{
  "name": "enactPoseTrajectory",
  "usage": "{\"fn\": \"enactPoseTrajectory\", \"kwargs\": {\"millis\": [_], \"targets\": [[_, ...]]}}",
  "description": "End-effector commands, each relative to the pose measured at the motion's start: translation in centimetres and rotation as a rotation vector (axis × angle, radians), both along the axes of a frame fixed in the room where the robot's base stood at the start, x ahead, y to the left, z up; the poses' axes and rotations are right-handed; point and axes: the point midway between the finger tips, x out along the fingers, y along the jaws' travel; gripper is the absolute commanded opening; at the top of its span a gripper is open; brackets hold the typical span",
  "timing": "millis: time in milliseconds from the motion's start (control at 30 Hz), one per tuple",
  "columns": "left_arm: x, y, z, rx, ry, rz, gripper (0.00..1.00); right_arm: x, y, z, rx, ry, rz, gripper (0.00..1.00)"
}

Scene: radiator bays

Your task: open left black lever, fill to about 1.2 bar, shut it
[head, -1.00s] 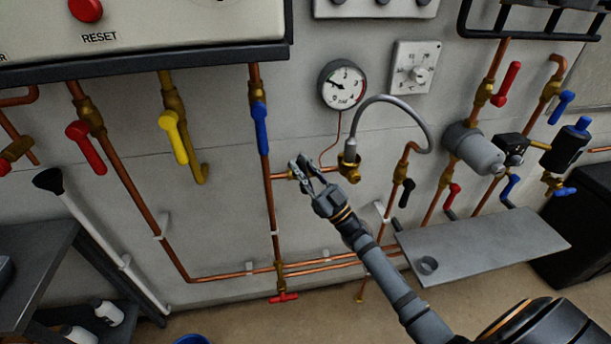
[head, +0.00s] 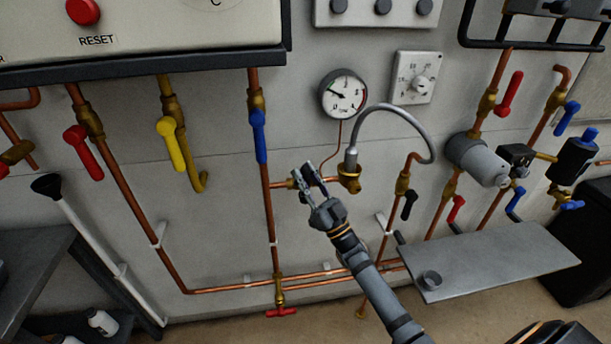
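The pressure gauge (head: 343,94) is a round white dial on the wall with a red arc at its right. Its needle points to the upper left; the exact value is too small to read. A grey hose (head: 398,112) loops from a brass valve (head: 349,178) to a second valve with a black lever (head: 409,204) hanging down on the right. My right gripper (head: 303,176) is at the pipe stub left of the brass valve. Something dark shows between its fingers; I cannot tell whether it is the left black lever, which is otherwise hidden. My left gripper is out of view.
A blue lever (head: 259,136) is on the pipe just left of the gripper. Yellow (head: 171,143) and red (head: 83,152) levers are further left. A grey shelf (head: 490,262) juts out at lower right. A red tap (head: 281,312) is below.

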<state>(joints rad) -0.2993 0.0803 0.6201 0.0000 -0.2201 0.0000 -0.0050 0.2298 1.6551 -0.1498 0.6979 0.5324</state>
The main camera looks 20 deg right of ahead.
Motion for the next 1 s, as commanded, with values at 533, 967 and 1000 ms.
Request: {"fn": "enactPoseTrajectory", "kwargs": {"millis": [533,967,1000], "targets": [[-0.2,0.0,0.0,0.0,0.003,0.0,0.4,-1.4,-0.5,-1.3,-0.004,0.002,0.0,0.45],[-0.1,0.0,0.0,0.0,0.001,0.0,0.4,-7.9,-2.8,-7.2,-0.001,0.002,-0.001,0.45],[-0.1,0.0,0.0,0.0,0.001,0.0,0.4,-8.1,-2.9,-7.4,-0.002,0.0,-0.001,0.45]]}}
